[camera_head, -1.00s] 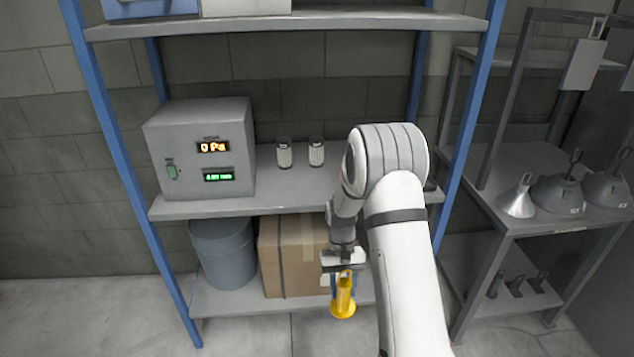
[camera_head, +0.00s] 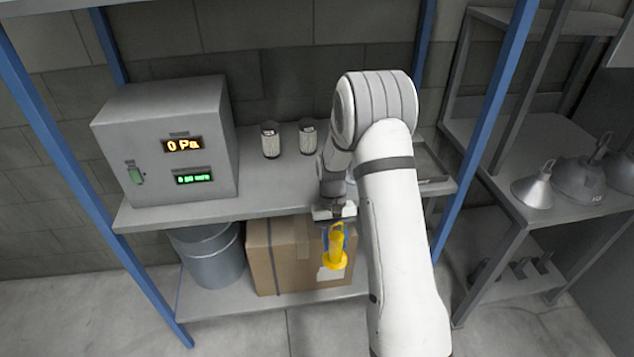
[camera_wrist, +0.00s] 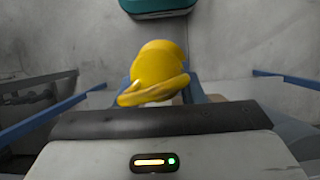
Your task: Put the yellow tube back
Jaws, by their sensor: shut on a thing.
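The yellow tube (camera_head: 336,250) hangs below my gripper (camera_head: 334,226) in the head view, with its wide flanged end down. My gripper is shut on its upper part. It is held in front of the shelf rack, at about the height of the middle shelf's front edge and before the cardboard box. In the wrist view the tube (camera_wrist: 158,68) shows as a blurred yellow rounded shape just beyond the gripper body. The fingers (camera_wrist: 200,92) are mostly hidden there, with bits of blue beside the tube.
Below stand a grey drum (camera_head: 208,254) and a cardboard box (camera_head: 270,258). Blue posts (camera_head: 490,110) flank the shelves.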

